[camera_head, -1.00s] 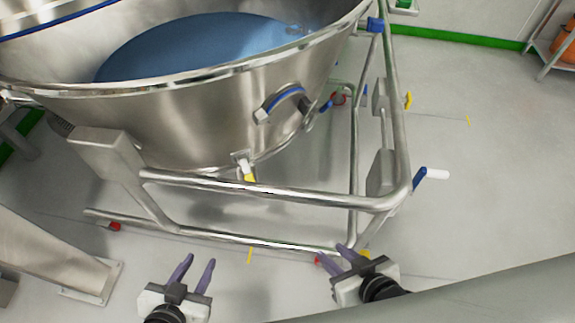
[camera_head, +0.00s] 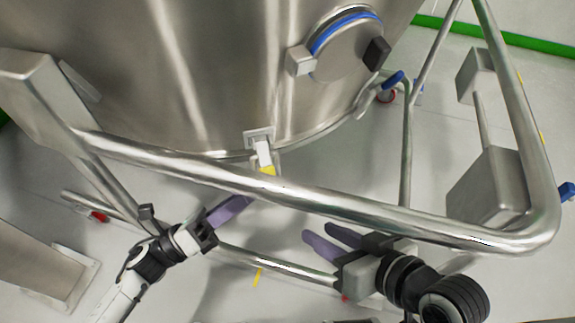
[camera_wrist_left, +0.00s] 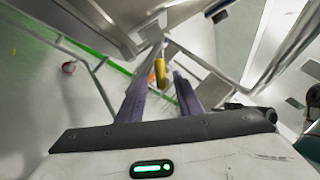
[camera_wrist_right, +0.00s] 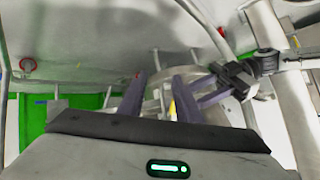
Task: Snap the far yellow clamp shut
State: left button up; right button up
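One clamp (camera_head: 264,155) shows on the lower wall of the steel bin (camera_head: 200,80), with a white lever and a yellow end that points down. My left gripper (camera_head: 247,202) is just below it, under the frame's rail, with its purple fingers pointing up toward it. In the left wrist view the clamp's yellow end (camera_wrist_left: 160,70) shows between my two spread fingertips; I cannot tell whether they touch it. My right gripper (camera_head: 316,238) is open and empty, to the right of and below the clamp. No second yellow clamp is clear.
A thick steel rail (camera_head: 330,205) crosses in front of the clamp, close above both grippers. A round port (camera_head: 347,48) with a blue ring is to its upper right. Grey boxes (camera_head: 487,190) hang on the right frame. Open floor (camera_head: 545,95) lies at the far right.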

pick_arm(q)
jog(key=b+x, duration=0.1)
jog(key=x, duration=0.8)
jog(key=shift+r, duration=0.15)
jog(key=shift+c, duration=0.5)
grip_shut()
